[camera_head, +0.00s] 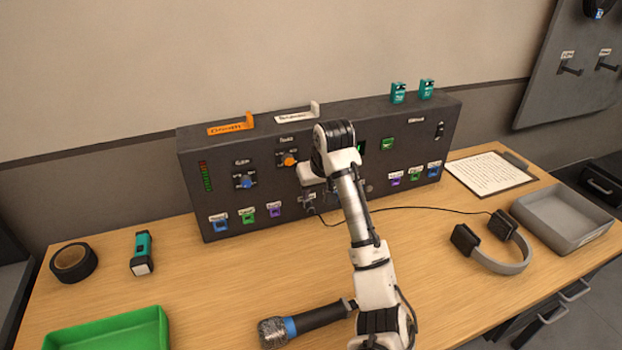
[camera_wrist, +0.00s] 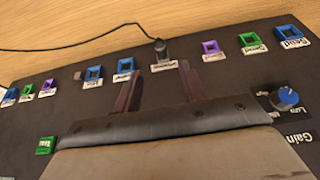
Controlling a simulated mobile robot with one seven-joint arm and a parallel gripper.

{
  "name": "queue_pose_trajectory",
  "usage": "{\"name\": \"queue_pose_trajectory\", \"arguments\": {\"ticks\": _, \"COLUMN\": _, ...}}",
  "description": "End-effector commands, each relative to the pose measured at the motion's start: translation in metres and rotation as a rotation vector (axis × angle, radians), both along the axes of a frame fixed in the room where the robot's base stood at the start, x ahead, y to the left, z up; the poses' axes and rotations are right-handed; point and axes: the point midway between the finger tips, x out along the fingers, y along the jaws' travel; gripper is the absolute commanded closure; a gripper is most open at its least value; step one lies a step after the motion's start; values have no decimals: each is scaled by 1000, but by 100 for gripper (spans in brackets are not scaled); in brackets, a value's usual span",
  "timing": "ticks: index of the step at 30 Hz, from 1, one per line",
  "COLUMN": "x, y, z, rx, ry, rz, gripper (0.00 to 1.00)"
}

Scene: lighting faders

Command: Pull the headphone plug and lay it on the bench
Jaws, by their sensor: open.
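The dark headphone plug (camera_wrist: 160,48) sits in the console face (camera_wrist: 225,75), above a small white label in the wrist view. Its thin black cable runs left there; in the head view the cable runs right across the bench (camera_head: 420,240) to the headphones (camera_head: 512,265). My gripper (camera_wrist: 158,68) is open and empty, its two fingers pointing toward the plug, one on either side of its line, with the plug just beyond the tips. In the head view my gripper (camera_head: 310,197) is at the front of the console, and my arm partly hides that area and the plug.
A microphone (camera_head: 305,323) lies at the front of the bench. A clipboard (camera_head: 490,174) and grey tray (camera_head: 565,222) are at right. Bare bench lies between console and microphone.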

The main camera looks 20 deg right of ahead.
Motion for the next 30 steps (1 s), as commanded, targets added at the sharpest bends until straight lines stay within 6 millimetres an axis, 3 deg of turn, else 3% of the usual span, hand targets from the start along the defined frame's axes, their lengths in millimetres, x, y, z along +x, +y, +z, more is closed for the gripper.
{"name": "queue_pose_trajectory", "arguments": {"ticks": 18, "x": 28, "y": 2, "z": -68, "rx": 2, "ry": 1, "rz": 1, "gripper": 58}}
{"name": "queue_pose_trajectory", "arguments": {"ticks": 30, "x": 35, "y": 2, "z": -83, "rx": 1, "ry": 0, "rz": 1, "gripper": 58}}
